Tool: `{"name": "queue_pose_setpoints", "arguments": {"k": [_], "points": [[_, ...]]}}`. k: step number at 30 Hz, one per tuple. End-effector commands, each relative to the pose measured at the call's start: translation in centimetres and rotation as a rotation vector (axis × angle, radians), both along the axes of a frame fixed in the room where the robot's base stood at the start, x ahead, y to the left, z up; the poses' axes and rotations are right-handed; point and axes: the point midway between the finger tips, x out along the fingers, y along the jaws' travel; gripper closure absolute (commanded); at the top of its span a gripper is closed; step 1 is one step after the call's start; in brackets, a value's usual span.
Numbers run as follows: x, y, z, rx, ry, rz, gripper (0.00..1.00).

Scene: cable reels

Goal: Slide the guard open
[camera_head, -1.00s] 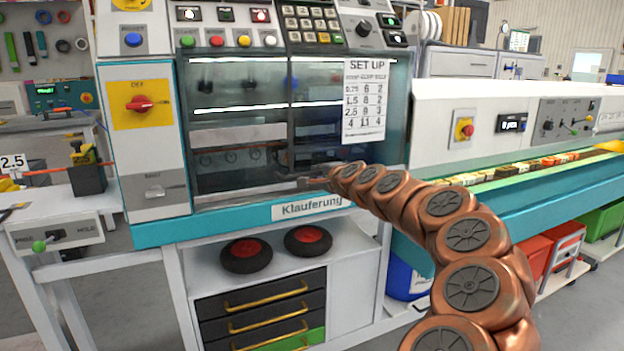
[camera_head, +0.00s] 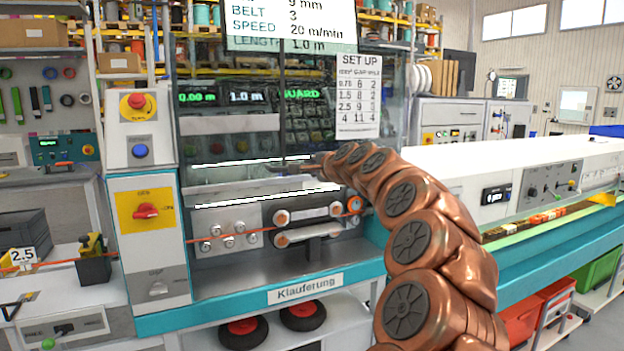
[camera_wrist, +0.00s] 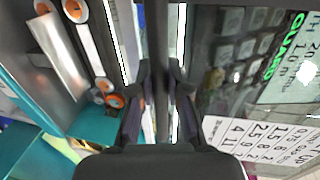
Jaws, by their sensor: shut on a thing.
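The guard (camera_head: 225,150) is a clear sliding panel on the front of the machine, with a SET UP sheet (camera_head: 358,95) stuck on it. It stands raised, with its lower edge above the rollers (camera_head: 308,212), which are uncovered. The exact finger contact is partly hidden.
The machine's teal ledge (camera_head: 215,307) carries a Klauferung label (camera_head: 305,289). A control column with a red knob (camera_head: 146,211) stands at left. A long white conveyor housing (camera_head: 440,165) extends right, beside my arm. Shelves with reels stand behind.

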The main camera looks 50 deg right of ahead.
Motion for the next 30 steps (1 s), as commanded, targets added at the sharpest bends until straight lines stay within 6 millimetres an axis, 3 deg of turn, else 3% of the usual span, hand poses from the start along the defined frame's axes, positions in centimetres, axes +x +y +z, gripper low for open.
{"name": "queue_pose_setpoints", "arguments": {"k": [1,3,9,25,26,30], "points": [[-0.1,-0.2,2.0,-0.005,-0.003,-0.005,1.00],[-0.2,-0.2,3.2,-0.006,-0.005,-0.006,1.00],[-0.2,-0.2,5.2,-0.003,-0.003,-0.005,1.00],[-0.1,-0.2,5.8,-0.002,-0.002,-0.004,1.00],[-0.1,-0.2,5.8,-0.002,-0.002,-0.004,0.84],[-0.1,-0.1,5.8,-0.001,-0.002,-0.003,0.70]]}}
